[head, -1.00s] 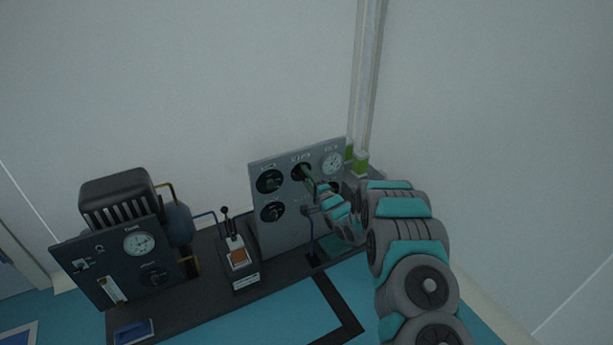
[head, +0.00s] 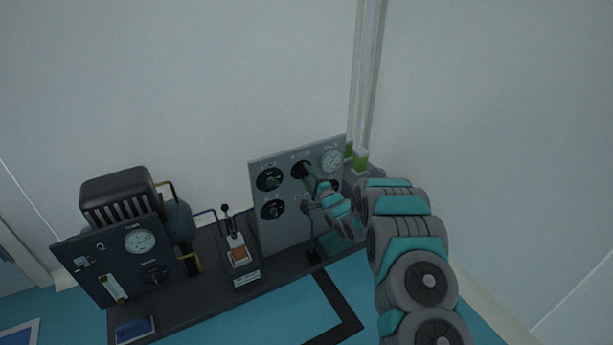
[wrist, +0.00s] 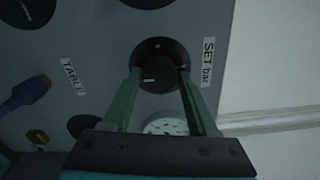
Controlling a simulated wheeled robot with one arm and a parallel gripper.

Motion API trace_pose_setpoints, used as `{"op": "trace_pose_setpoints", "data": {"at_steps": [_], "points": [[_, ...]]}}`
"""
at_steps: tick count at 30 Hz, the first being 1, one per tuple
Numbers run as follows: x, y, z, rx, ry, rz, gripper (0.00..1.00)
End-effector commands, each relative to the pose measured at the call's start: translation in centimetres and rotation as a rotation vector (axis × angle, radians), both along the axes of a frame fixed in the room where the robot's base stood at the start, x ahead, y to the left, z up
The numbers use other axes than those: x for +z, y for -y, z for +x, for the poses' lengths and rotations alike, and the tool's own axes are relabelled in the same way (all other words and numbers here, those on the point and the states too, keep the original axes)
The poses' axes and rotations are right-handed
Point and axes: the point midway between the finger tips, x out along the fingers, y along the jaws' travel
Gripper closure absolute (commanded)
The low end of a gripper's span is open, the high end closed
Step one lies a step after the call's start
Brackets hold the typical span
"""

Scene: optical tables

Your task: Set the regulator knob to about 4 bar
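The regulator knob (wrist: 160,72) is round and black, with a short white pointer mark at its lower left in the wrist view. A "SET bar" label (wrist: 208,62) is beside it. My gripper (wrist: 160,70) has its two green fingers on opposite sides of the knob, and the tips appear to press against it.
Other black dials (head: 270,179) sit left of the knob on the panel. A blue connector (wrist: 28,92) projects from the panel in the wrist view. A lever unit (head: 238,255) and a dark pump panel (head: 125,260) stand to the left.

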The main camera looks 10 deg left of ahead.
Motion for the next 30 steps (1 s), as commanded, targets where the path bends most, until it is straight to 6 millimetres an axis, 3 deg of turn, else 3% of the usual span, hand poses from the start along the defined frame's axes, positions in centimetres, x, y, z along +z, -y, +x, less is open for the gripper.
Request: {"op": "trace_pose_setpoints", "data": {"at_steps": [6, 17, 30], "points": [[0.0, -0.1, 0.0, 0.001, -0.001, 0.0, 0.19], [-0.1, 0.4, -0.6, 0.001, -0.001, -0.001, 0.19], [-0.2, 3.6, -5.3, 0.001, -0.003, -0.002, 0.19]]}}
